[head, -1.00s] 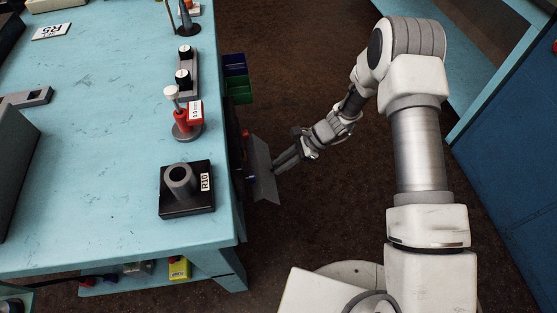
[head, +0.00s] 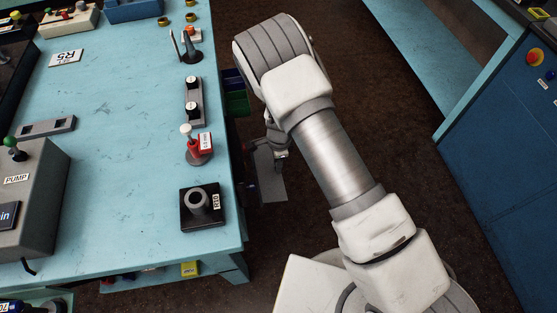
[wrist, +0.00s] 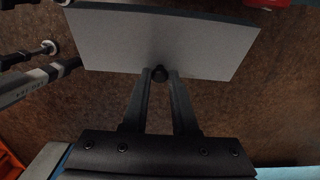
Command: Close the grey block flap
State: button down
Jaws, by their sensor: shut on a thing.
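The grey block flap (head: 272,182) is a flat grey panel beside the bench's right side, below the top. It stands out from the bench over the brown floor. In the wrist view the flap (wrist: 165,40) fills the upper middle, with a small dark knob (wrist: 159,73) at its lower edge. My gripper (wrist: 160,78) is shut on this knob, one finger on each side. In the head view my gripper (head: 281,157) is at the flap's upper right, partly hidden by my arm. The block behind the flap is mostly hidden.
The light blue bench (head: 115,130) is on the left. A black base marked R10 (head: 202,208) and a red-tagged valve (head: 201,143) stand near its right edge. Green bins (head: 237,104) hang beside it. A blue cabinet (head: 505,150) is at right; brown floor lies between.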

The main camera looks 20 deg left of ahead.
jog(key=shift+r+h+p, duration=0.25)
jog(key=shift+h+p, duration=0.15)
jog(key=c, duration=0.7)
grip_release()
notch_tip(320, 180, up, 17)
jog(key=p, duration=0.2)
jog(key=shift+s+a+r, duration=0.15)
jog(key=shift+s+a, duration=0.05)
jog(key=shift+a, duration=0.1)
